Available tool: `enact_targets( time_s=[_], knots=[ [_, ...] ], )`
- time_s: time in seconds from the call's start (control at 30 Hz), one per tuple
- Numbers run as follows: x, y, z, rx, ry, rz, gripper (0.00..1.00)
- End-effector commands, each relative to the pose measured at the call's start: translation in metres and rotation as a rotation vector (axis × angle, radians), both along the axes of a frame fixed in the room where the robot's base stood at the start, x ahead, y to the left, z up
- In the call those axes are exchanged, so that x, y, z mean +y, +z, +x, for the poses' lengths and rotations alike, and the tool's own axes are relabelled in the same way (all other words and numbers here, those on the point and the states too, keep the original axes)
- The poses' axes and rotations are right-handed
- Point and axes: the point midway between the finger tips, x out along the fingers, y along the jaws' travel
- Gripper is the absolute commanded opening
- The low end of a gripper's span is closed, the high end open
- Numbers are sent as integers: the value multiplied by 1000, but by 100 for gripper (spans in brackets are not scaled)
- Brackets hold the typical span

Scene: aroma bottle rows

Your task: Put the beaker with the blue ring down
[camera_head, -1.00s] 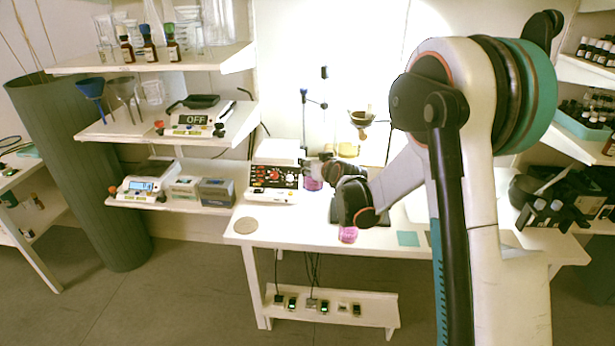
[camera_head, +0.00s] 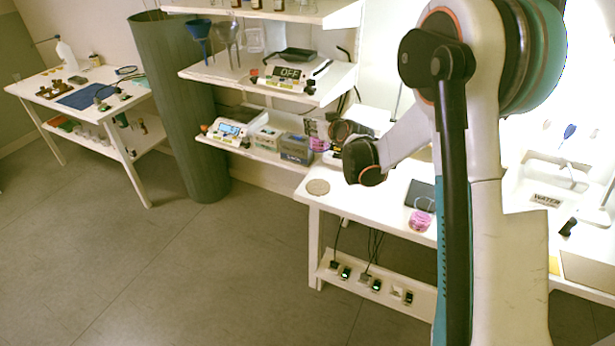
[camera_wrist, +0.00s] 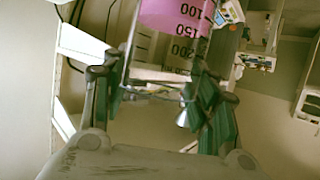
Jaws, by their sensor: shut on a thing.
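My gripper (camera_head: 322,129) is shut on a clear beaker (camera_head: 319,145) of pink liquid, held in the air by the bench's left end, in front of the lower wall shelf. In the wrist view this beaker (camera_wrist: 172,20) shows dark volume marks and pink liquid between my gripper's green-padded fingers (camera_wrist: 160,100). I cannot make out a blue ring on it. Another beaker (camera_head: 420,221) with pink liquid stands on the white bench (camera_head: 385,212) near its front edge.
A round tan mat (camera_head: 318,187) lies at the bench's left corner. A dark plate (camera_head: 420,195) lies behind the standing beaker. The lower shelf holds a scale (camera_head: 228,131) and boxes (camera_head: 296,148). A grey-green column (camera_head: 180,110) and another table (camera_head: 80,95) stand left.

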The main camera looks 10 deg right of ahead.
Motion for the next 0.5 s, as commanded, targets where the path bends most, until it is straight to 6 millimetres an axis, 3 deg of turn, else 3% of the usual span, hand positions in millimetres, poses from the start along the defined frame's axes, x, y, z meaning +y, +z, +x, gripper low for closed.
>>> enact_targets(
  time_s=[0.03,0.2,0.5],
  knots=[
    [0,-18,0,0,0,0,9],
    [0,-60,0,-1,0,0,9],
    [0,-122,0,-1,0,0,9]
  ],
)
